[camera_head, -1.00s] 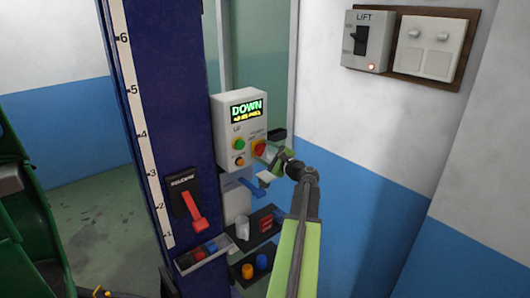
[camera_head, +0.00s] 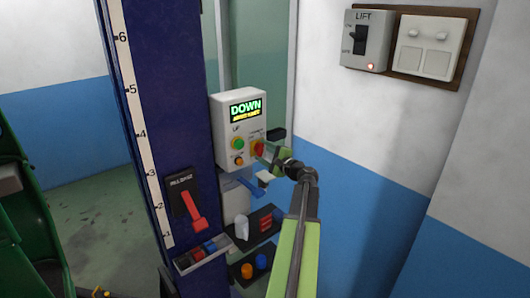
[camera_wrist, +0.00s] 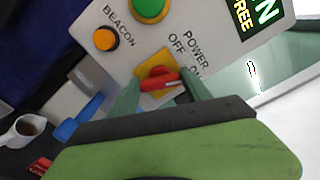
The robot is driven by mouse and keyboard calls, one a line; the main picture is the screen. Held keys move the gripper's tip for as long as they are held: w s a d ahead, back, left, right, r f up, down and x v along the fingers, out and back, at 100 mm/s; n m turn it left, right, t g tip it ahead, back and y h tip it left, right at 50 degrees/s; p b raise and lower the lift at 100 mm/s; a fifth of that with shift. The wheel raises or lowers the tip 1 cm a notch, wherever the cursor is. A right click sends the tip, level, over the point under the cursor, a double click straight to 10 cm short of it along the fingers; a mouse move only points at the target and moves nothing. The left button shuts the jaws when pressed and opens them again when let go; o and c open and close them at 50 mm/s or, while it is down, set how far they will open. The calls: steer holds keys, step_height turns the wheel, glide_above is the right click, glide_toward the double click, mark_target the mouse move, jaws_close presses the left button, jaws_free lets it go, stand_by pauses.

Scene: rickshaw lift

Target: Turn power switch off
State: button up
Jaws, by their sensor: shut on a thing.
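The power switch (camera_head: 258,147) is a red rotary knob on a yellow plate, at the lower right of the grey control box (camera_head: 229,155). In the wrist view the knob (camera_wrist: 158,83) sits below the words POWER and OFF; its white mark is at its right side, towards the partly hidden ON label. My gripper (camera_head: 267,153) reaches the knob from the right. In the wrist view my gripper (camera_wrist: 160,94) has a green finger on each side of the knob and is shut on it. The right finger covers part of the plate and label.
The box screen (camera_head: 246,108) reads DOWN. A green button (camera_head: 238,143) and an orange beacon button (camera_head: 239,160) are beside the knob. Below are a red lever (camera_head: 197,212) and a blue lever (camera_head: 242,186). A LIFT switch (camera_head: 366,40) with a lit red lamp is on the wall.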

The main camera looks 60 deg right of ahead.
steer(key=n, duration=0.6)
steer(key=shift+f, duration=0.15)
steer(key=n, duration=0.6)
steer(key=shift+a+f+n+b, duration=0.1)
steer(key=shift+f+n+b, duration=0.05)
steer(key=shift+n+b, duration=0.15)
steer(key=o, duration=1.4)
steer(key=shift+c, duration=0.2)
steer(key=v, duration=1.7)
steer(key=shift+s, duration=0.2)
